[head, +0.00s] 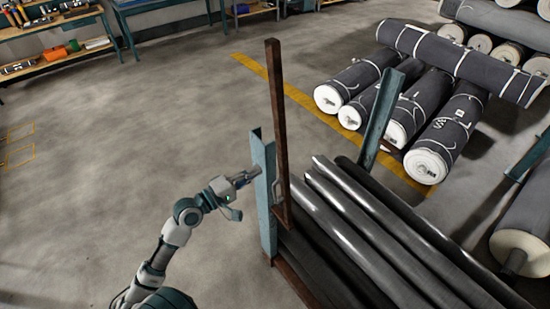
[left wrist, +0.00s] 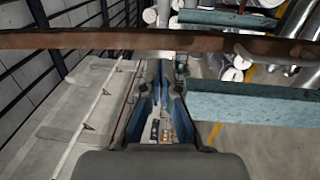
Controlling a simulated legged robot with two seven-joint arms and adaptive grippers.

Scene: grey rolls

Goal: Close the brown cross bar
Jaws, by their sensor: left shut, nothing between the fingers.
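The brown cross bar (head: 277,120) stands nearly upright in the head view, its lower end beside a teal post (head: 263,190) at the near corner of the rack of dark rolls. In the left wrist view the bar (left wrist: 130,40) crosses the upper part of the picture, and the teal post (left wrist: 250,101) shows at the right. My left gripper (head: 249,176) is shut and empty, just left of the teal post and close to the bar's lower part. In the left wrist view its fingertips (left wrist: 166,66) point toward the bar; I cannot tell whether they touch it. My right gripper is not in view.
Long dark rolls (head: 365,220) fill the rack at the lower right. A second teal post (head: 381,118) leans beyond them. Stacked grey rolls with white ends (head: 440,110) lie behind a yellow floor line (head: 300,98). The floor at the left (head: 110,150) is clear.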

